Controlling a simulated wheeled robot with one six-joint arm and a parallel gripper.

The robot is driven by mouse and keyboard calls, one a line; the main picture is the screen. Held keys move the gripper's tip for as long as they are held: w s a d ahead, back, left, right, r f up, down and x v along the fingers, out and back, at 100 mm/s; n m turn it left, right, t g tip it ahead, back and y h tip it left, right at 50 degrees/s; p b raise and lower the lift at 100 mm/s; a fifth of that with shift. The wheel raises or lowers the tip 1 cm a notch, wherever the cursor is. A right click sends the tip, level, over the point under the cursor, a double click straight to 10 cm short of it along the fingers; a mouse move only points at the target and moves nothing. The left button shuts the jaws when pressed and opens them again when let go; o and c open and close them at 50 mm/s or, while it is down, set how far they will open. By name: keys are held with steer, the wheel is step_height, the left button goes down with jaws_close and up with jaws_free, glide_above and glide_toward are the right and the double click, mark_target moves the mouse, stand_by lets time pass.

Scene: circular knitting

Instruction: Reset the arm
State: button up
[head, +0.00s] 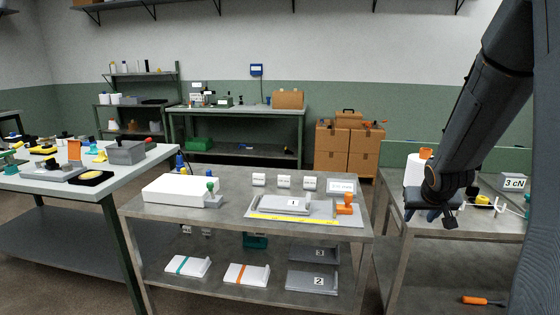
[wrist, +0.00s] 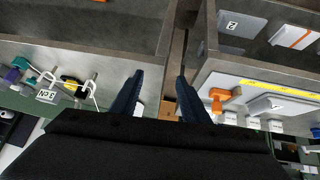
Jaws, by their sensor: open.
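My gripper (head: 431,214) hangs at the lower end of my dark arm at the right of the head view, above the left part of the right-hand table. In the wrist view my gripper (wrist: 160,82) shows two dark blue fingers spread apart with nothing held between them. Behind the fingers is the narrow gap between two tables. The arm hides part of the right-hand table and what stands on it.
The middle table (head: 225,222) bears a white box (head: 187,191), a grey plate marked 1 (head: 292,204) and an orange clamp (head: 344,203). The right-hand table (head: 470,228) carries a 3 cN block (head: 514,183). A left table (head: 40,184) holds several tools.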

steer(key=s+a+f+n+g+y+b, duration=0.1)
steer(key=s+a+f+g, duration=0.2)
steer(key=s+a, duration=0.9)
steer(key=s+a+f+n+g+y+b, duration=0.1)
steer(key=s+a+f+n+g+y, duration=0.1)
steer(key=s+a, duration=1.1)
steer(key=shift+a+f+g+b, duration=0.35)
steer(key=shift+a+f+g, duration=0.2)
steer(key=shift+g, duration=0.45)
steer(key=shift+c, duration=1.4)
steer(key=shift+a, duration=0.1)
